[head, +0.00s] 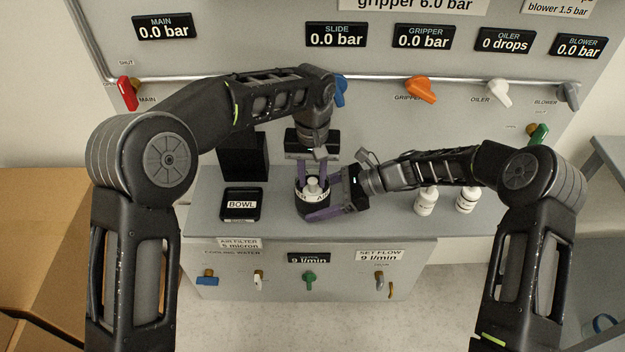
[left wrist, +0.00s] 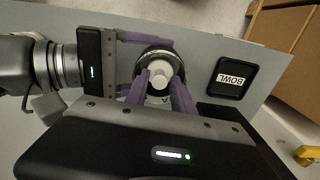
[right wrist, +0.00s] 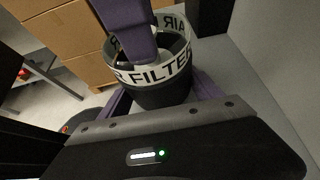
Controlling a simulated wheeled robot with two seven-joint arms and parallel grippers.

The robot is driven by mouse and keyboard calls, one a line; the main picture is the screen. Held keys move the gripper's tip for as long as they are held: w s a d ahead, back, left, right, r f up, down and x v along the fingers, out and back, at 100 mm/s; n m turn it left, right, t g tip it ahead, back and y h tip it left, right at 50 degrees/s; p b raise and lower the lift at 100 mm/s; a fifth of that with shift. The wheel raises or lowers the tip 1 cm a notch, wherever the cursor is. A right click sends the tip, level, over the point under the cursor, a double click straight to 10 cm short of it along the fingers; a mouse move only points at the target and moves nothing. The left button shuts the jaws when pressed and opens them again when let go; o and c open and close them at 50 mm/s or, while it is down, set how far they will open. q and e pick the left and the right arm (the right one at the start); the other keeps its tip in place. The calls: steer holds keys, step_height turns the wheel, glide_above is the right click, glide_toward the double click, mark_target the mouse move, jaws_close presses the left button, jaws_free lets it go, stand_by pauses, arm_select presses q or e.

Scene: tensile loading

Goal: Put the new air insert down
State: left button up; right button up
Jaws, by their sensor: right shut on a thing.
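The white air insert (head: 314,184) is upright inside the black filter bowl (head: 313,207), its top showing at the mouth. The bowl has a white AIR FILTER band, clear in the right wrist view (right wrist: 165,92). My left gripper (head: 312,176) points down from above, its purple fingers open on either side of the insert, which also shows in the left wrist view (left wrist: 160,76). My right gripper (head: 325,205) is shut on the bowl from the right side. Whether the bowl touches the bench is hard to tell.
A black tray marked BOWL (head: 241,218) lies empty on the grey bench, left of the bowl. A tall black block (head: 243,155) stands behind it. Two white bottles (head: 426,201) stand to the right. The valve panel (head: 370,65) rises behind.

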arm_select(q)
step_height(320, 180, up, 11)
steer(key=shift+f, duration=0.15)
stand_by(0.7)
arm_select(e)
steer(key=o, duration=1.1)
steer(key=shift+c, duration=0.2)
steer(key=v, duration=1.2)
